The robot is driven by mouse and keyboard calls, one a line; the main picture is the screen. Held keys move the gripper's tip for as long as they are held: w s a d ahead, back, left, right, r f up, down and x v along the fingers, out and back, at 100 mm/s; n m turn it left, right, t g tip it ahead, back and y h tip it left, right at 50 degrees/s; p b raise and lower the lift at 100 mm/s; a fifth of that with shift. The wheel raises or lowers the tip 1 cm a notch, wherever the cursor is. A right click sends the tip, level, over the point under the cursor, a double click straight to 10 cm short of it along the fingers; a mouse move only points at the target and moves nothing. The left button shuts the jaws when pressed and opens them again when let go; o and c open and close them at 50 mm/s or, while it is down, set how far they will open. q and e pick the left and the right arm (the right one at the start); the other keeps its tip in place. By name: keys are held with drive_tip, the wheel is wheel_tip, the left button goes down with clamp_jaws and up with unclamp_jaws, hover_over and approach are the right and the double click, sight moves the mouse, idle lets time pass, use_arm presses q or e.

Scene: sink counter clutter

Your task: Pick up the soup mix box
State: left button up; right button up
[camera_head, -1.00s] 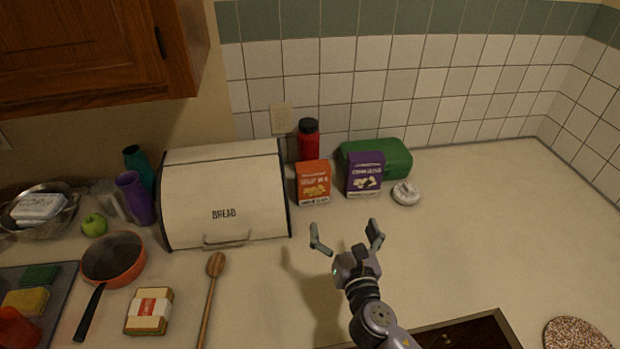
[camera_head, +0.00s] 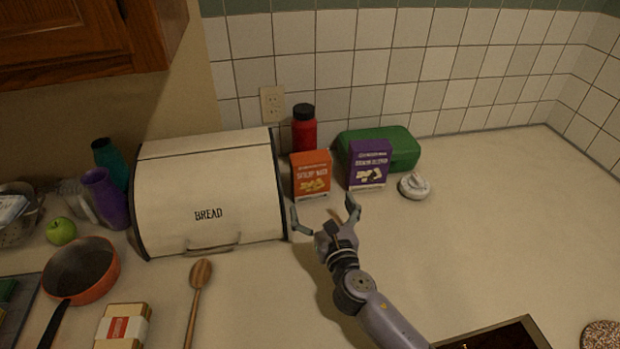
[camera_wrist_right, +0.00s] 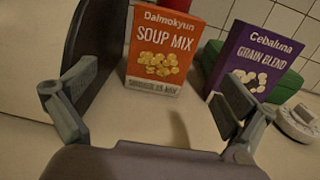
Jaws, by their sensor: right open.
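The soup mix box (camera_head: 311,174) is orange with a white lower band and stands upright on the counter, right of the bread box. In the right wrist view the soup mix box (camera_wrist_right: 162,47) stands ahead, between the open fingers and beyond them, with its "SOUP MIX" label facing me. My right gripper (camera_head: 324,216) is open and empty, just in front of the box and apart from it. Its fingers also show in the right wrist view (camera_wrist_right: 155,112). My left gripper is not in view.
The purple grain blend box (camera_head: 369,164) stands close on the right, with a green container (camera_head: 402,147) behind it. A red bottle (camera_head: 304,130) is behind the soup mix. The bread box (camera_head: 208,196) is close on the left. The counter at right is mostly clear.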

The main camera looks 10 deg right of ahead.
sight(313, 179)
drive_tip(key=w+b, duration=0.1)
drive_tip(key=w, duration=0.6)
drive_tip(key=shift+a+f, duration=0.1)
drive_tip(key=shift+f, duration=0.05)
drive_tip(key=w+b, duration=0.2)
drive_tip(key=w, duration=0.3)
drive_tip(key=shift+w+f+b, duration=0.1)
drive_tip(key=shift+w+b, duration=0.15)
drive_tip(key=shift+b, duration=0.05)
drive_tip(key=shift+s, duration=0.1)
drive_tip(key=shift+c, duration=0.2)
drive_tip(key=c, duration=1.3)
